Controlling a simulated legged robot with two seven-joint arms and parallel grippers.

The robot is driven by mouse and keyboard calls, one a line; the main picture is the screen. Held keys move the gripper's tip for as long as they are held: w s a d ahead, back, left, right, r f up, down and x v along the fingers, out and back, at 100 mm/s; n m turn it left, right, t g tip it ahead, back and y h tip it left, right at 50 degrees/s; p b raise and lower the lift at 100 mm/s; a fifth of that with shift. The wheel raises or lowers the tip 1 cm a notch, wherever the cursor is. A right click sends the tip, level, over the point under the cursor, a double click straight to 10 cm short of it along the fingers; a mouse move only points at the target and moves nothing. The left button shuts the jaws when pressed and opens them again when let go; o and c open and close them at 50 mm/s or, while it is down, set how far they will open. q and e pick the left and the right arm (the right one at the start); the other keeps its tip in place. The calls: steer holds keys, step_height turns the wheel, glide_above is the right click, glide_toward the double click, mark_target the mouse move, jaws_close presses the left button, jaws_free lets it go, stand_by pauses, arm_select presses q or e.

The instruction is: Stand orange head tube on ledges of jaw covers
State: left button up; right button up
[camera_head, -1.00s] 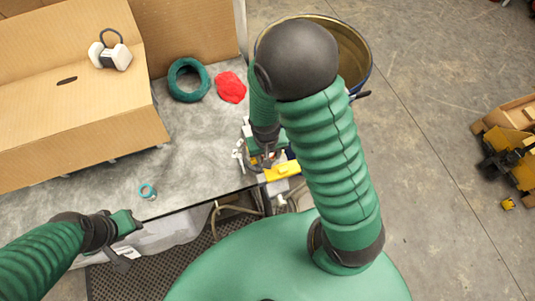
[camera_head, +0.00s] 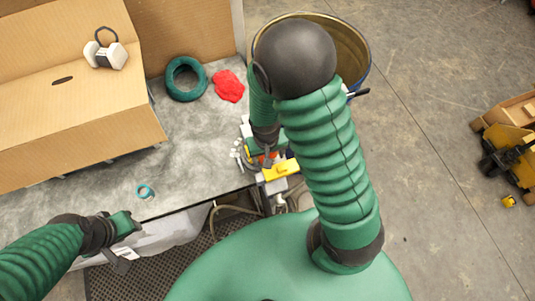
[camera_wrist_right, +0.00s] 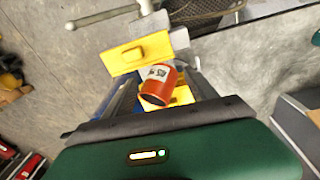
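The orange tube (camera_wrist_right: 160,85), with a white label, is at the yellow jaw covers of the vise in the right wrist view. One jaw cover (camera_wrist_right: 137,53) lies beyond it; part of the other (camera_wrist_right: 181,95) shows beside and below it. The tube looks tilted in that picture; its seat on the ledges is hidden. My right gripper (camera_wrist_right: 165,80) has its fingers apart on either side of the tube, with a gap visible at the right. In the head view the right gripper (camera_head: 265,152) is over the vise. My left gripper (camera_head: 127,225) is near the table's front edge, its fingers unclear.
A cardboard box (camera_head: 70,125) stands on the grey table (camera_head: 195,135). A green ring (camera_head: 186,79), a red cloth (camera_head: 228,86) and a small teal roll (camera_head: 145,190) lie there. A barrel (camera_head: 355,50) stands behind my right arm. The vise handle (camera_wrist_right: 105,15) sticks out.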

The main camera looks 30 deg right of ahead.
stand_by(0.3)
steer(key=shift+r, duration=0.45)
steer(key=r, duration=0.5)
steer(key=r+b, duration=0.1)
steer(key=r, duration=0.4)
steer(key=a+r, duration=0.1)
steer(key=r, duration=0.4)
steer(key=shift+s+r, duration=0.35)
steer(key=shift+s, duration=0.15)
